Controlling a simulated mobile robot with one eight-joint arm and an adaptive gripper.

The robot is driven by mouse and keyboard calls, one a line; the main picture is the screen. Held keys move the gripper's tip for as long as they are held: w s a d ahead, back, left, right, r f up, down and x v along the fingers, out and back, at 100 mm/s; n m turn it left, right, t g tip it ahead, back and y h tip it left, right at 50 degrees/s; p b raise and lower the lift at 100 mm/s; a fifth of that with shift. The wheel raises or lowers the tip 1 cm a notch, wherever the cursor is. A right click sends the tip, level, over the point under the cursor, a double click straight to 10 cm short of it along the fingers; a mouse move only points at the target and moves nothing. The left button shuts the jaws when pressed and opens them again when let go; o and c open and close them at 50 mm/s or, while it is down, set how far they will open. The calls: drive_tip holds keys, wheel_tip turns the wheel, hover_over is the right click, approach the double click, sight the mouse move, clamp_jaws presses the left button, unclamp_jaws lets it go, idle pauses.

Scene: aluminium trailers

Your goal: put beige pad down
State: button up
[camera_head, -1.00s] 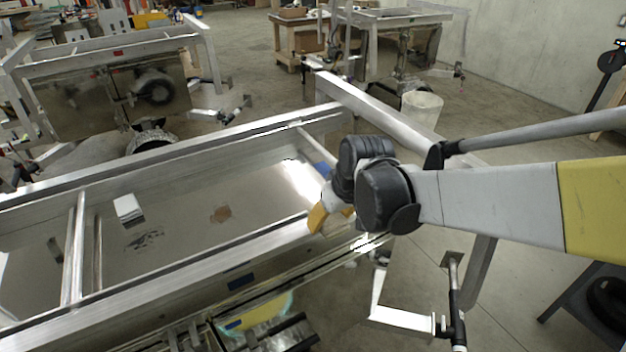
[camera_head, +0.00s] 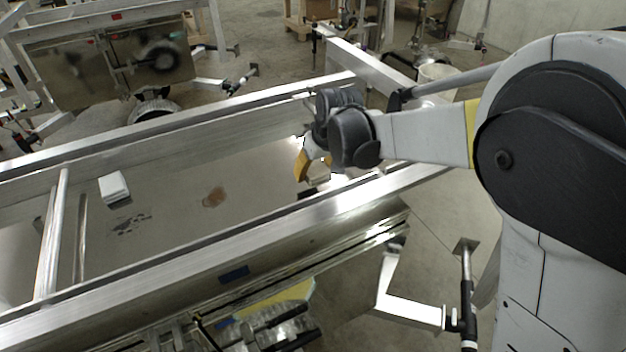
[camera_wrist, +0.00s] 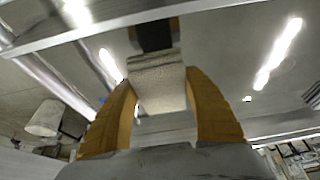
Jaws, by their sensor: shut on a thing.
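My gripper (camera_head: 313,168) has yellow-orange fingers and hangs over the right end of the trailer's shiny sheet panel (camera_head: 170,215). In the wrist view, my gripper (camera_wrist: 160,88) is shut on the beige pad (camera_wrist: 158,82), a pale, rough-faced block between the two fingers. A dark part shows just beyond the pad in that view. In the head view the pad is hard to make out at the fingers. I cannot tell whether it touches the panel.
A white block (camera_head: 114,187) lies on the panel at the left. A brown patch (camera_head: 213,197) and dark smudges (camera_head: 129,224) mark its middle. Raised aluminium rails (camera_head: 230,238) edge the panel, and a crossbar (camera_head: 52,235) spans it at the left. Much of the panel is clear.

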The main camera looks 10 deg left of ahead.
drive_tip(key=shift+w+a+f, duration=0.5)
drive_tip(key=shift+w, duration=0.05)
drive_tip(key=shift+f+b, duration=1.3)
drive_tip(key=shift+f, duration=0.6)
drive_tip(key=shift+f, duration=0.2)
drive_tip(key=o, duration=1.1)
drive_tip(key=shift+r, duration=0.15)
